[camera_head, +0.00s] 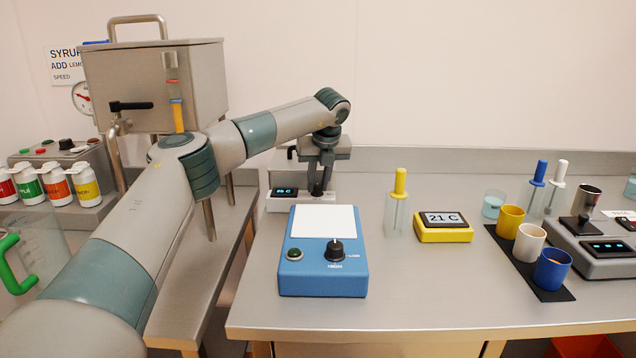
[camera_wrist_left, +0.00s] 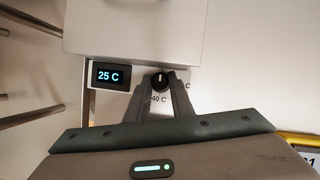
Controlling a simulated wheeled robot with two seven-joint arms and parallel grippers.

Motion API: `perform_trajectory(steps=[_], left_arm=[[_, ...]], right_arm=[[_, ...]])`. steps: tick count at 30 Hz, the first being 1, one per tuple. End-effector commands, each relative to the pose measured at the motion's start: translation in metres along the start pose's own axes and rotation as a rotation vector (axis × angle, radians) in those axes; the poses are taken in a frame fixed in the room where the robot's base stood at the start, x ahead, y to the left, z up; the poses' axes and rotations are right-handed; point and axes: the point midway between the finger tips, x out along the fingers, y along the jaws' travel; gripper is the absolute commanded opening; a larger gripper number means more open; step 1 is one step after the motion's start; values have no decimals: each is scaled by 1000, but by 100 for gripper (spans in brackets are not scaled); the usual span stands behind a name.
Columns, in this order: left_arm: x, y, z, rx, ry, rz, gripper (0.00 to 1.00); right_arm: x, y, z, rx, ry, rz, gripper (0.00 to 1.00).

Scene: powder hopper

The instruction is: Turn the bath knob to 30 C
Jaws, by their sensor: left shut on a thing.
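The bath stands at the back of the table behind the blue box; its pale front panel (camera_head: 302,204) carries a small display (camera_head: 284,192). In the left wrist view the display (camera_wrist_left: 108,76) reads 25 C. The black bath knob (camera_wrist_left: 160,78) is right of it, its white pointer mark upright, with a "40 C" label below. My left gripper (camera_head: 318,190) reaches down to the panel. In the left wrist view its fingers (camera_wrist_left: 162,86) are shut on the knob, one on each side. The knob is mostly hidden in the head view. My right gripper is not in view.
A blue box (camera_head: 323,275) with a white top plate and its own black knob stands just in front. A yellow unit (camera_head: 443,233) reading 21 C, a yellow-handled tool (camera_head: 399,190) in a clear holder and several cups stand to the right. A steel hopper (camera_head: 160,85) is at left.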

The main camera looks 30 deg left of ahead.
Motion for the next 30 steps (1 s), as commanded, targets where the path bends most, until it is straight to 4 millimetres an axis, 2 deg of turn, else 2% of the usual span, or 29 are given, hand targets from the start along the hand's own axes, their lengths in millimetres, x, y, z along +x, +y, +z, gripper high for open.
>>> perform_trajectory(steps=[8, 17, 23, 30], left_arm=[[0, 1, 0, 66, -1, -27, 0], [0, 2, 0, 238, -6, -99, 0], [0, 3, 0, 363, -10, -150, 0], [0, 3, 0, 458, -15, -189, 0]], right_arm=[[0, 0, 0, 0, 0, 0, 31], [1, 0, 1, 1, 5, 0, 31], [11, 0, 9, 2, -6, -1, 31], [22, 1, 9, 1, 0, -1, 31]])
